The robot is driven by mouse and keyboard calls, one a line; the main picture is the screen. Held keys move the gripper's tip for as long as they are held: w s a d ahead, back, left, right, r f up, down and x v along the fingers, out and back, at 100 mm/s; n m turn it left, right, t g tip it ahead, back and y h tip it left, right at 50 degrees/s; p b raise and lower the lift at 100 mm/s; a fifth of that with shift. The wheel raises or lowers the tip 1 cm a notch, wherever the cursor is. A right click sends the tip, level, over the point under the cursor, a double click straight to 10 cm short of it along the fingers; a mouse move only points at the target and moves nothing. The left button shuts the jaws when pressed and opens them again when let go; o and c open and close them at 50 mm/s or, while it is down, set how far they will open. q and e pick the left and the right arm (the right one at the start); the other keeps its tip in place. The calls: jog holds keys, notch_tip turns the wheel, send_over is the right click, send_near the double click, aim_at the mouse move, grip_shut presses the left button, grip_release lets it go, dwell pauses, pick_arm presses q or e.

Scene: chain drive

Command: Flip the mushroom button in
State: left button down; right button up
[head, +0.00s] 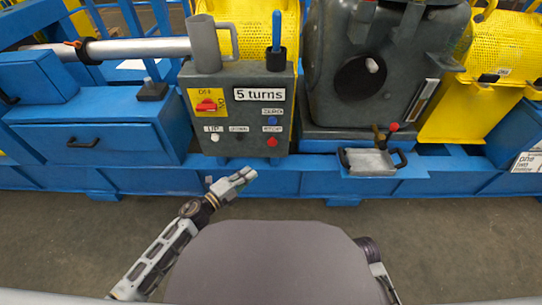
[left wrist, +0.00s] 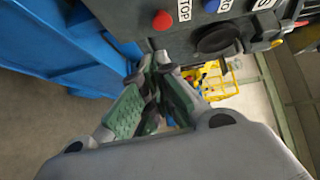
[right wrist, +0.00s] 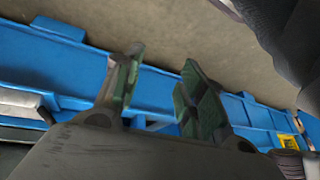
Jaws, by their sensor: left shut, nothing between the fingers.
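The grey control box (head: 240,100) stands on the blue bench. It carries a red round button (head: 272,142) at its lower right, also seen in the left wrist view (left wrist: 162,20) by a STOP label. A dark, wide round knob (left wrist: 217,40) sits beside it in the left wrist view; I cannot tell which one is the mushroom button. My left gripper (head: 248,176) is shut and empty, below and in front of the box, apart from the buttons. My right gripper (right wrist: 160,85) is open and empty in the right wrist view; its fingers are hidden in the head view.
The box also has a red rotary switch (head: 206,105) and a white button (head: 215,137). A grey cup-like holder (head: 205,45) and blue-handled tool stand on top. A metal tray (head: 370,162) juts from the bench at right. Bare floor (head: 60,230) lies in front.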

aim_at(272, 143)
pick_arm(q)
jog(key=shift+s+d+r+m+h, duration=0.3)
jog(key=shift+d+r+m, duration=0.2)
jog(key=shift+d+r, duration=0.05)
pick_arm(e)
jog(key=shift+s+r, duration=0.2)
jog(key=shift+r, duration=0.4)
pick_arm(q)
jog(key=w+a+b+x, duration=0.2)
jog(key=b+x, duration=0.1)
jog(key=x, duration=0.9)
jog(key=shift+w+d+b, duration=0.25)
jog(key=shift+d+b, duration=0.1)
pick_arm(e)
notch_tip(272, 143, down, 7)
jog(key=a+t+y, duration=0.1)
jog(key=shift+w+a+m+t, duration=0.3)
jog(key=shift+a, duration=0.05)
pick_arm(q)
jog(key=shift+f, duration=0.15)
pick_arm(e)
jog(key=shift+r, duration=0.1)
